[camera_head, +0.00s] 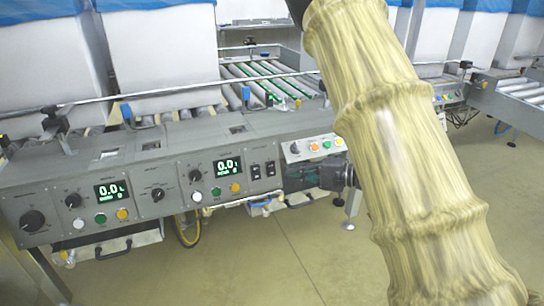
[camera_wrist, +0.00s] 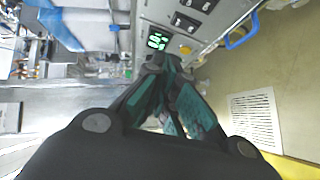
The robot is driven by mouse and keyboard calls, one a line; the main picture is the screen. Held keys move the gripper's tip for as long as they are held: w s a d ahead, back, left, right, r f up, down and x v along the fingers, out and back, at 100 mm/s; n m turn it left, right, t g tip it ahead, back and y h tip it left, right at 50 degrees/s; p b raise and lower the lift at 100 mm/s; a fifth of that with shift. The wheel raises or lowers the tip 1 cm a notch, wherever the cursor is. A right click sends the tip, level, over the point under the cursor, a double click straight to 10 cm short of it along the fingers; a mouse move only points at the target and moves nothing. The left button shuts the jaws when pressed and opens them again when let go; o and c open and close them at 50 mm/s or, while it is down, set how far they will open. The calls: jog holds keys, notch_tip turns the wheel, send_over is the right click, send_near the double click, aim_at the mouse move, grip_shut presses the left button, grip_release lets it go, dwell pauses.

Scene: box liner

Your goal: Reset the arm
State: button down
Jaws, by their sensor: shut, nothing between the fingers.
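My gripper (camera_wrist: 163,64) shows in the wrist view, with dark fingers and teal inner pads converging at the tips. It is shut and holds nothing. Its tips appear in front of the grey control panel (camera_wrist: 207,14) with a lit green display (camera_wrist: 157,41); I cannot tell the gap. In the head view my arm, in a pale yellow ribbed sleeve, runs from the top centre to the bottom right. A dark part that looks like my gripper (camera_head: 300,177) sticks out left of the sleeve, close to the right end of the control panel (camera_head: 140,172).
Large white boxes with blue liners (camera_head: 160,50) stand behind the panel. A roller conveyor (camera_head: 265,82) lies behind it, and another (camera_head: 525,90) stands at the right. Open floor (camera_head: 275,255) lies in front.

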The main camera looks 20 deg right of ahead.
jog(key=s+a+f+m+g+h, duration=0.1)
jog(key=s+f+m+h, duration=0.3)
jog(key=f, duration=0.5)
jog(key=s+a+f+m+h, duration=0.1)
jog(key=s+f+m, duration=0.1)
jog(key=f+m, duration=0.5)
jog(key=s+a+f+m+g+h, duration=0.1)
jog(key=s+f+m+h, duration=0.15)
jog(key=f, duration=0.95)
jog(key=s+a+f+m+g+h, duration=0.3)
jog(key=s+f+m, duration=0.4)
jog(key=s, duration=0.8)
jog(key=s+a+f+m+g+h, duration=0.1)
jog(key=s+a+f+m+g, duration=0.2)
jog(key=s+f+m+g, duration=0.8)
jog(key=s+r+n+t+p, duration=0.2)
jog(key=r+n+p, duration=0.1)
jog(key=r+p, duration=1.5)
jog(key=s+r+n+t+p, duration=0.2)
jog(key=r+n+t+p, duration=0.1)
jog(key=r+p, duration=1.5)
notch_tip(320, 180, up, 3)
jog(key=shift+s+a+r, duration=0.1)
jog(key=shift+s+a, duration=0.05)
jog(key=shift+a, duration=0.15)
